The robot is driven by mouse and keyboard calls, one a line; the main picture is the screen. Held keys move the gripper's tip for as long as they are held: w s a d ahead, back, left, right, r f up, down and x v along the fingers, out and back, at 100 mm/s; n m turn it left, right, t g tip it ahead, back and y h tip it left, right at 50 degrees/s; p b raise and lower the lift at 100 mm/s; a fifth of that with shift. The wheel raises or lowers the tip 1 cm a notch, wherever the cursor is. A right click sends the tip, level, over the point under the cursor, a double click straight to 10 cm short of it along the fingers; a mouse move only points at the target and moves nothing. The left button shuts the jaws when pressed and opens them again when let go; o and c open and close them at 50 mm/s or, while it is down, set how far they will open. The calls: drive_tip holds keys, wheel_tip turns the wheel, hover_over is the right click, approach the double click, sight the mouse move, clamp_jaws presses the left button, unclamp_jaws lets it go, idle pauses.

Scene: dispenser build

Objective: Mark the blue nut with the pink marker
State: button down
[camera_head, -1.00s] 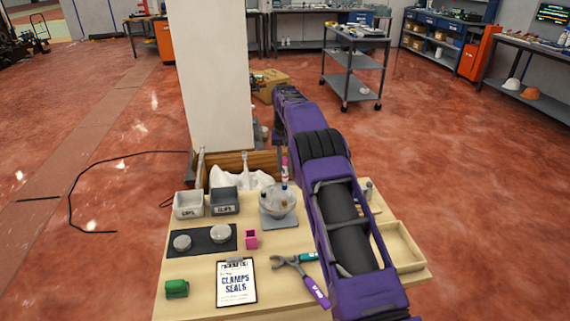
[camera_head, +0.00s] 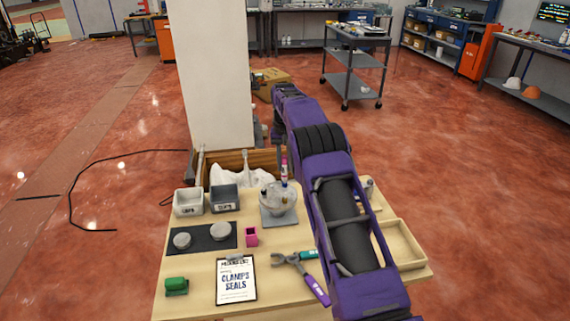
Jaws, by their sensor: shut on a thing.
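The pink marker (camera_head: 284,168) stands about upright above a pale round fixture on a grey plate. My gripper (camera_head: 283,148) is at the marker's upper end and shut on it; its fingers are small and partly hidden by my arm. A small dark blue spot (camera_head: 284,184) shows at the marker's lower end, over the fixture (camera_head: 275,202). It may be the blue nut, but it is too small to be sure. I cannot tell whether the marker tip touches it.
A light bin (camera_head: 188,203) and a dark bin (camera_head: 224,200) stand left of the fixture. My arm covers part of the wooden tray (camera_head: 405,245).

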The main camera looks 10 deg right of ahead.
drive_tip(key=shift+s+a+f+b, duration=0.25)
drive_tip(key=shift+s+a+b, duration=0.15)
drive_tip(key=shift+s+b, duration=0.1)
idle(0.7)
drive_tip(key=shift+s+a+r, duration=0.2)
drive_tip(key=shift+a+r, duration=0.05)
drive_tip(key=shift+a, duration=0.05)
drive_tip(key=shift+f+b, duration=0.5)
drive_tip(key=shift+f, duration=0.3)
idle(0.8)
idle(0.3)
wheel_tip(320, 180, up, 6)
drive_tip(key=p, duration=0.3)
idle(0.7)
idle(0.3)
